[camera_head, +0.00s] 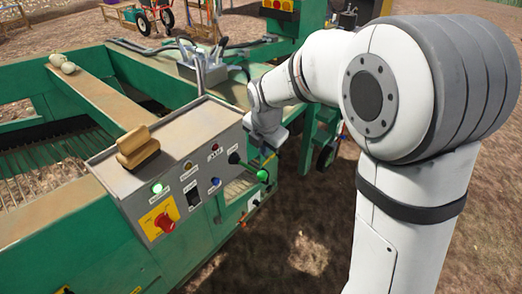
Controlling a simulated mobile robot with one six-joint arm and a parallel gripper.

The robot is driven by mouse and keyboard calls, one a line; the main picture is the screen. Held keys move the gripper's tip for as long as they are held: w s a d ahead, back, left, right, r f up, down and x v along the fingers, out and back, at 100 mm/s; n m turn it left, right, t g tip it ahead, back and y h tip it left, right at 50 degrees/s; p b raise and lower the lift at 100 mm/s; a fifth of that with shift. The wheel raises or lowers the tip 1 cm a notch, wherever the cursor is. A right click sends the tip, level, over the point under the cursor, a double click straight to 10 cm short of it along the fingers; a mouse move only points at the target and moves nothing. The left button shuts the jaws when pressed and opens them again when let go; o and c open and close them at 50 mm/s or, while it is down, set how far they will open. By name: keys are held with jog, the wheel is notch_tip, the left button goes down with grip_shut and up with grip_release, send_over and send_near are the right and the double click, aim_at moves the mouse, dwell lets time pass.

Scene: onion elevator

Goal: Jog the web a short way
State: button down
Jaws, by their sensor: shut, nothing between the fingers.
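The grey control box (175,150) sits on the green machine frame. Its front panel carries a lit green button (157,188), a red knob on a yellow plate (165,222), a black switch (193,197), a blue button (215,182) and small lamps with labels too small to read. A lever with a green ball (262,175) sticks out at the panel's right end. The web (45,170), a bed of dark parallel rods, lies inside the frame at left. My gripper (268,160) is beside the panel's right end, near the green ball; its fingers are small and partly hidden. I cannot tell whether it touches the lever.
A tan brush-like block (137,148) lies on top of the box. Two onions (62,63) rest on a plank across the frame. A grey lever bank (202,68) stands behind the box. Bare soil is open at the lower right, beside my arm.

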aim_at(262, 172)
jog(key=p+x, duration=0.1)
jog(key=x, duration=1)
jog(key=shift+w+f+p, duration=0.1)
jog(key=shift+f+p, duration=0.2)
jog(key=shift+f, duration=0.05)
